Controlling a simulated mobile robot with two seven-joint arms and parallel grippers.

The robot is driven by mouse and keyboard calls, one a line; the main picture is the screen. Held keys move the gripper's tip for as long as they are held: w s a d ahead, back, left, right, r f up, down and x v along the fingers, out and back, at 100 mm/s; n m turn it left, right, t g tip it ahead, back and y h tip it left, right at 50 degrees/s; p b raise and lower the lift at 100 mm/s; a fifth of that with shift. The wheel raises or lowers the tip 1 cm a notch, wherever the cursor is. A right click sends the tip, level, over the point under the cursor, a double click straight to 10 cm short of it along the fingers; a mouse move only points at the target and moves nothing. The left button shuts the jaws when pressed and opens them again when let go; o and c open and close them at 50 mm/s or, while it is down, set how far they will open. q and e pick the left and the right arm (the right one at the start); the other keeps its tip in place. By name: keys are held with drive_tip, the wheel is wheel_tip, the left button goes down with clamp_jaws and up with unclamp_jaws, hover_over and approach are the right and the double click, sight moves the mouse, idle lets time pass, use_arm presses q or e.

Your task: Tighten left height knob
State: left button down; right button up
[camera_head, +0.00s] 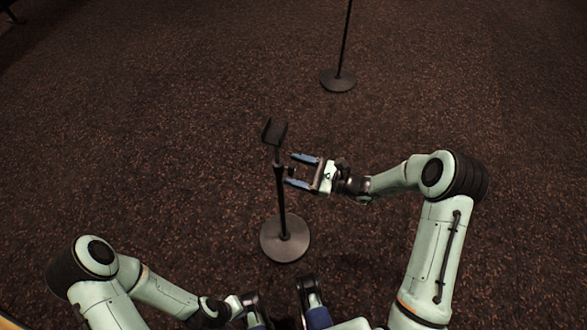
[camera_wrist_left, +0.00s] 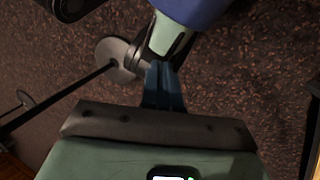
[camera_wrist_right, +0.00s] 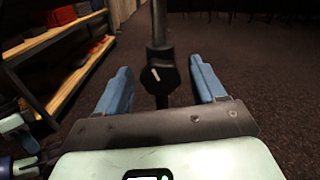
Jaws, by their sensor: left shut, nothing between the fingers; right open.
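A black stand pole (camera_head: 281,205) with a round base and a dark cradle (camera_head: 275,131) on top stands upright in front of me. Its black height knob (camera_wrist_right: 157,79), with a white pointer line, shows in the right wrist view. My right gripper (camera_wrist_right: 158,84) is open, with one blue finger on each side of the knob and a gap on both sides. In the head view the right gripper (camera_head: 290,170) is just right of the upper pole. My left gripper (camera_wrist_left: 165,87) is shut and empty, its blue fingers together, low near my body.
A second stand (camera_head: 338,81) with a round base is farther back on the brown carpet. A wooden shelf (camera_wrist_right: 60,75) with red and dark items is at the left of the right wrist view. Carpet around the near stand is clear.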

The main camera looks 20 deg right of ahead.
drive_tip(key=shift+w+a, duration=0.3)
drive_tip(key=shift+a, duration=0.1)
drive_tip(key=c, duration=1)
drive_tip(key=shift+r+m+p, duration=0.2)
drive_tip(key=shift+m+p, duration=0.7)
drive_tip(key=shift+m, duration=0.1)
drive_tip(key=shift+c, duration=0.2)
drive_tip(key=shift+f+m+p, duration=0.1)
drive_tip(key=shift+m+p, duration=0.6)
drive_tip(key=shift+m, duration=0.5)
use_arm(q)
drive_tip(key=r, duration=0.1)
drive_tip(key=s+r, duration=0.1)
drive_tip(key=shift+s+d+r, duration=0.15)
drive_tip(key=shift+s+r, duration=0.15)
drive_tip(key=shift+r, duration=0.05)
drive_tip(key=shift+g, duration=0.3)
use_arm(e)
drive_tip(key=o, duration=1)
drive_tip(key=shift+o, duration=0.2)
